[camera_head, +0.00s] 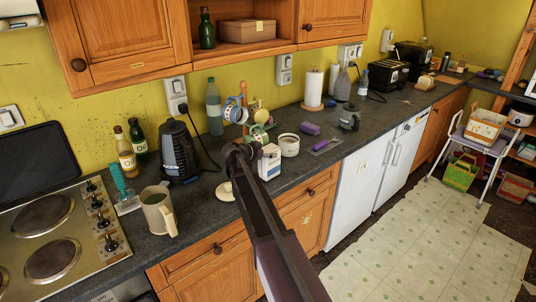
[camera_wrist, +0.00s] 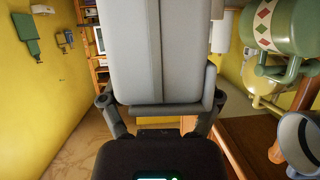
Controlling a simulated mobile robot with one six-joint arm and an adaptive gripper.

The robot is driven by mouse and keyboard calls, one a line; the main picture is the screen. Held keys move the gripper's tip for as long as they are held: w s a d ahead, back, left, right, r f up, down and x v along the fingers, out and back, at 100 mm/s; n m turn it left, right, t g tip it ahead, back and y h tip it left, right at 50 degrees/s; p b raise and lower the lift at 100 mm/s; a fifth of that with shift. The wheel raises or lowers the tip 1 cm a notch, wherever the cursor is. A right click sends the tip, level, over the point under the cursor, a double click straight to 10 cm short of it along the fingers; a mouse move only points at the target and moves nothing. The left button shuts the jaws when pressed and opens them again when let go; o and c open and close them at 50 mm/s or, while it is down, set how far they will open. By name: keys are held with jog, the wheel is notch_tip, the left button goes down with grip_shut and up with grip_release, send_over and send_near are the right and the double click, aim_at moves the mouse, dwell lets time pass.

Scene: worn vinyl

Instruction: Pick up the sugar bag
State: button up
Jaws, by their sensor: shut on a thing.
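The sugar bag (camera_head: 270,162) is a small white, box-like packet with a printed front, upright near the counter's front edge in the head view. In the wrist view the bag (camera_wrist: 160,50) fills the upper middle as a pale grey block with a seam down it. My gripper (camera_head: 256,150) reaches it from the left and is partly hidden by my own arm. The wrist view shows my gripper (camera_wrist: 160,104) with a finger on each side of the bag, shut on it. I cannot tell whether the bag's base touches the counter.
A white mug (camera_head: 289,146) stands close to the right of the bag, and a mug tree (camera_head: 257,115) behind it. A round lid (camera_head: 225,191) lies left of my arm. The kettle (camera_head: 179,152) and beige jug (camera_head: 159,211) stand further left. A purple sponge (camera_head: 310,128) lies right.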

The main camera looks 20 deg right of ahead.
jog(key=shift+r+p, duration=1.3)
jog(key=shift+r, duration=0.2)
jog(key=shift+s+r, duration=0.2)
jog(key=shift+r, duration=0.05)
jog(key=s+a+r+p, duration=0.1)
jog(key=s+a, duration=0.2)
jog(key=s, duration=1.2)
jog(key=shift+s+a, duration=0.15)
jog(key=shift+a, duration=0.05)
jog(key=shift+d, duration=0.1)
